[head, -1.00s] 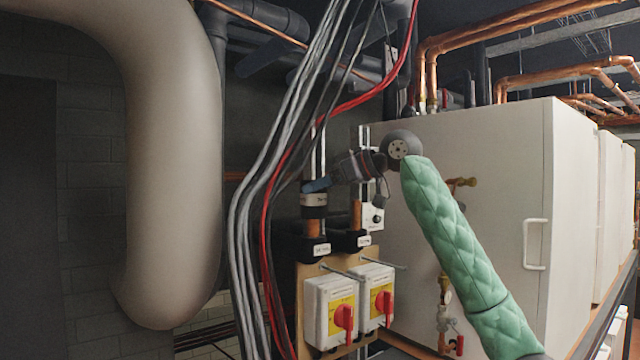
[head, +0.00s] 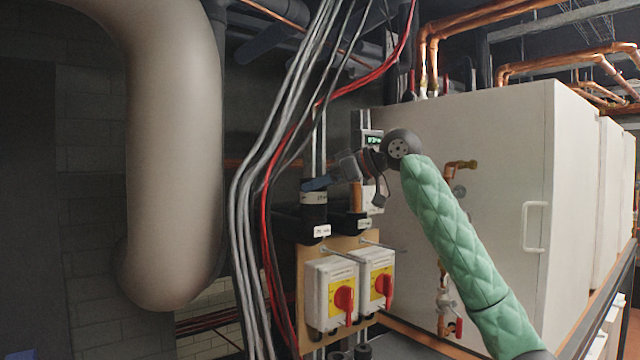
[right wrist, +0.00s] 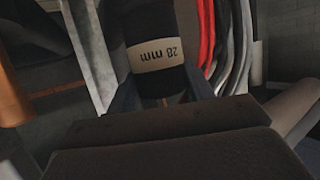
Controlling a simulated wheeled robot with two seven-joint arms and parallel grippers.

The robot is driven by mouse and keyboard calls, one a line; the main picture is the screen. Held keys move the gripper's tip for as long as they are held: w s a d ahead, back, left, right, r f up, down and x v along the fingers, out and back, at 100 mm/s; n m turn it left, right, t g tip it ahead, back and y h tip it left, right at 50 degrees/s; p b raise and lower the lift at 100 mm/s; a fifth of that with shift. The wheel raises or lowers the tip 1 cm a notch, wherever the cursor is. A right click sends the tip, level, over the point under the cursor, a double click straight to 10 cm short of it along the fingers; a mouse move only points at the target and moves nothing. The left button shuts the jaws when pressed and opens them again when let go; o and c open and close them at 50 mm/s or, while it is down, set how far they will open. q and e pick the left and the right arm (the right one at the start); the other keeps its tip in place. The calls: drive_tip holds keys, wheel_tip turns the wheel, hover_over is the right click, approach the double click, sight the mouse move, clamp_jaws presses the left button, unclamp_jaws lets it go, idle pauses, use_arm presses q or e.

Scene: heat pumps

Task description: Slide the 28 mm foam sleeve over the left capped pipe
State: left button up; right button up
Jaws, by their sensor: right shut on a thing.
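The black foam sleeve (head: 314,213) has a pale label band and stands upright at the left pipe position on the board. In the right wrist view the sleeve (right wrist: 155,55) shows "28 mm" upside down. My right gripper (head: 318,183) is shut on the sleeve near its top. The sleeve's lower part reaches down to the black labelled clamp (head: 322,232); no bare copper shows between them in the head view. The left pipe's cap is hidden. The right copper pipe (head: 356,197) stands bare beside it, above another labelled clamp (head: 363,223). My left gripper is out of view.
Grey and red cables (head: 262,190) hang close left of the sleeve. Two white switch boxes with red knobs (head: 344,298) sit below, with thin rods above them. A big pale duct (head: 180,160) is at left and a white cabinet (head: 500,180) at right.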

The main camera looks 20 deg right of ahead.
drive_tip(key=o, duration=0.7)
drive_tip(key=shift+s+d+r+b, duration=0.1)
drive_tip(key=shift+s+d+b, duration=0.25)
drive_tip(key=shift+d+b, duration=0.2)
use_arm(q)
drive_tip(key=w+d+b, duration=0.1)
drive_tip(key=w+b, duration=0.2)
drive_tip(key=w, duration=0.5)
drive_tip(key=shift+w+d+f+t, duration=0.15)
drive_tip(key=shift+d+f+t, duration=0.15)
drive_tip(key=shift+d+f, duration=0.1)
use_arm(e)
drive_tip(key=shift+v, duration=3.3)
drive_tip(key=shift+a+r, duration=0.1)
drive_tip(key=shift+r, duration=0.1)
